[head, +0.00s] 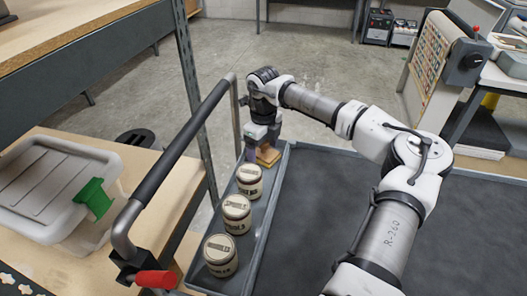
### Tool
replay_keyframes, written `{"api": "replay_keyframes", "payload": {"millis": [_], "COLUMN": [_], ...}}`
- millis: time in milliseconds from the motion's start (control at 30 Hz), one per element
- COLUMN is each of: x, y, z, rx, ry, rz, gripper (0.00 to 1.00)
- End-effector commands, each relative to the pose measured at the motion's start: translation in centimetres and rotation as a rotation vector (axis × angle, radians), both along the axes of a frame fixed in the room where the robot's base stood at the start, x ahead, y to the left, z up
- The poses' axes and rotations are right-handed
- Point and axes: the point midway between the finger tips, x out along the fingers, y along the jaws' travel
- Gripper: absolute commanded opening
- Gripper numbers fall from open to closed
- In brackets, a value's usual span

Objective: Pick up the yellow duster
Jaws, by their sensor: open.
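The yellow duster (268,156) appears as a small yellow-tan block shape at the far left corner of the dark grey cart tray (320,185). My gripper (260,145) points down right over it and is open. The gripper body hides part of the duster, and I cannot tell whether the fingers touch it or stand around it. A small purple piece shows just left of the duster, partly hidden by the gripper.
Three labelled round tins (236,212) stand in a row along the tray's left side, nearer than the duster. The cart's black handle (180,140) rises at left. A lidded grey bin (50,185) with a green clip sits on a wooden shelf. The tray's middle is clear.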

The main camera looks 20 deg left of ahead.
Motion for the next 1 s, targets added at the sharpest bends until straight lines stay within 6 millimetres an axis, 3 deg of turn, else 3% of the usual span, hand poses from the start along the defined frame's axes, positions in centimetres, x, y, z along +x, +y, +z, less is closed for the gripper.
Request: {"api": "replay_keyframes", "payload": {"millis": [167,567,833,1000], "x": [0.0,0.0,0.0,0.0], "y": [0.0,0.0,0.0,0.0], "z": [0.0,0.0,0.2,1.4], "rx": [0.000,0.000,0.000,0.000], "ry": [0.000,0.000,0.000,-0.001], "rz": [0.000,0.000,0.000,-0.001], "gripper": [0.82,0.30,0.29,0.29]}}
